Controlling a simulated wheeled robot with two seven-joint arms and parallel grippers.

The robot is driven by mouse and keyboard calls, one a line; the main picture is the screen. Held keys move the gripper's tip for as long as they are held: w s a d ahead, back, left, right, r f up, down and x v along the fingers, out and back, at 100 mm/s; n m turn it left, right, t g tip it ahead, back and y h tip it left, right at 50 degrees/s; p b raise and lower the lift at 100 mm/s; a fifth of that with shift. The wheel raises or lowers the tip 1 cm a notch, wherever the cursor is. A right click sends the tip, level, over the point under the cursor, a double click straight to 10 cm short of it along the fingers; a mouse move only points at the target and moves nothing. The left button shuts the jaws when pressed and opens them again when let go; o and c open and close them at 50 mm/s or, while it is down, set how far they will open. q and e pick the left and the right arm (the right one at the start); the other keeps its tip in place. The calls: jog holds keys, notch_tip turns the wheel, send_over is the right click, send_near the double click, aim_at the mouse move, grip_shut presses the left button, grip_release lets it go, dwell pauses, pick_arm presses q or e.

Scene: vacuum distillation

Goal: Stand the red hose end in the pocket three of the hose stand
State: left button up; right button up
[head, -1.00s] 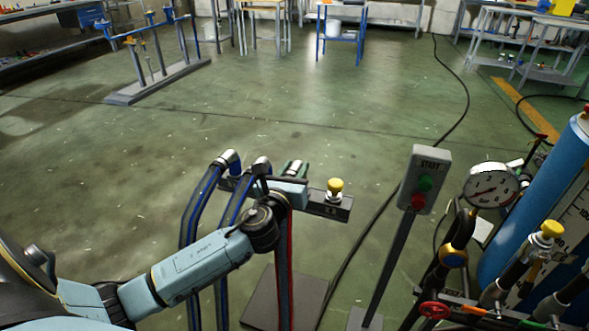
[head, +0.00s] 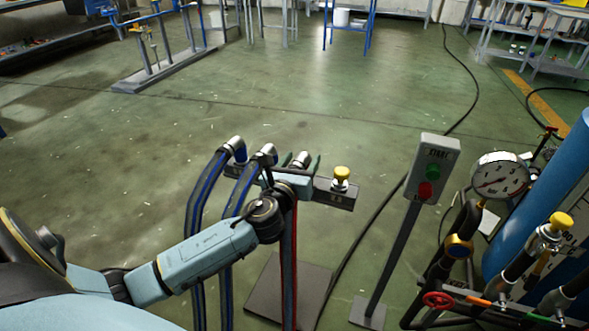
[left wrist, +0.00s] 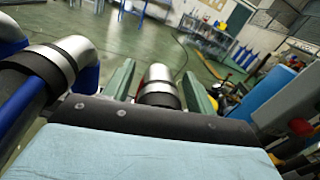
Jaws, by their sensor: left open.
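The red hose (head: 290,250) hangs down the hose stand (head: 333,194), below my left gripper (head: 303,167). Its silver end (head: 301,158) with a black collar shows between the green fingers. In the left wrist view this silver end (left wrist: 158,88) lies between the two fingers, which are apart, with a gap visible beside it. The hose end is in line with the two blue hose ends and appears to be at the third place of the stand. The pocket itself is hidden by my gripper. My right gripper is not in view.
Two blue hoses (head: 198,195) with silver ends stand just left of my gripper. A yellow knob (head: 342,174) is on the stand's right end. A START button post (head: 432,168), gauge (head: 500,175) and blue cylinder (head: 550,200) stand to the right.

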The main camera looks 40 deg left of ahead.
pick_arm(q)
jog(key=p+v, duration=0.2)
jog(key=v, duration=1.1)
jog(key=shift+d+r+p, duration=0.1)
jog(key=shift+r+p, duration=0.1)
jog(key=shift+p, duration=0.1)
